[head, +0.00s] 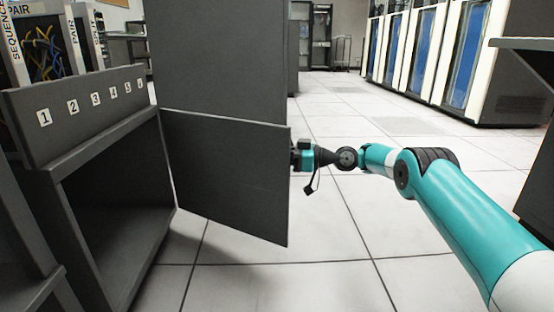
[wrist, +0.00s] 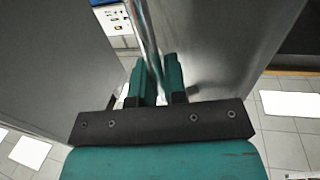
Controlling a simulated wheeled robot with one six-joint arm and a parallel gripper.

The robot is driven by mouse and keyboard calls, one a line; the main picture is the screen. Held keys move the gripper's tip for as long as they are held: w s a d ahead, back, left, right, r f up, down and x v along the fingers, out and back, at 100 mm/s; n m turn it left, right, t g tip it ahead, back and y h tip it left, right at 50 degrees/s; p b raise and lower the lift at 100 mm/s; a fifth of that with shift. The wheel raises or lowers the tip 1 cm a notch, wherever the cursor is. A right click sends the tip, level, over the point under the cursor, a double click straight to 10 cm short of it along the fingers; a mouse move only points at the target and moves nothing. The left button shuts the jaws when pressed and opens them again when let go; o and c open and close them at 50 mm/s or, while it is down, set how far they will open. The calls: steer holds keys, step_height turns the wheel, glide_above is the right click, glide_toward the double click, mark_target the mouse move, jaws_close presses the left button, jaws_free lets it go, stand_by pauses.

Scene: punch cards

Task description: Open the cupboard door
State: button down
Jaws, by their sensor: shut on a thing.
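The cupboard (head: 70,200) stands at the left in the head view, dark grey, its inside visible and looking empty. Its door (head: 228,180) is swung wide open, hinged at the cupboard's right side and sticking out over the floor. My gripper (head: 297,156) is at the door's free edge, partly hidden behind it. In the wrist view, my gripper (wrist: 158,82) has its two teal fingers shut on a shiny metal bar, the door handle (wrist: 146,40). The door panel also shows in the wrist view (wrist: 215,50).
A panel numbered 1 to 6 (head: 85,110) tops the cupboard. A tall grey cabinet (head: 225,55) stands behind the door. Cabinets with blue panels (head: 470,55) line the far right. The tiled floor (head: 335,230) in the middle is clear.

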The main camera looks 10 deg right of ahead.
steer(key=shift+w, duration=0.35)
steer(key=shift+d, duration=0.15)
steer(key=c, duration=1.3)
jaws_free()
steer(key=shift+o, duration=0.5)
steer(key=shift+d, duration=0.1)
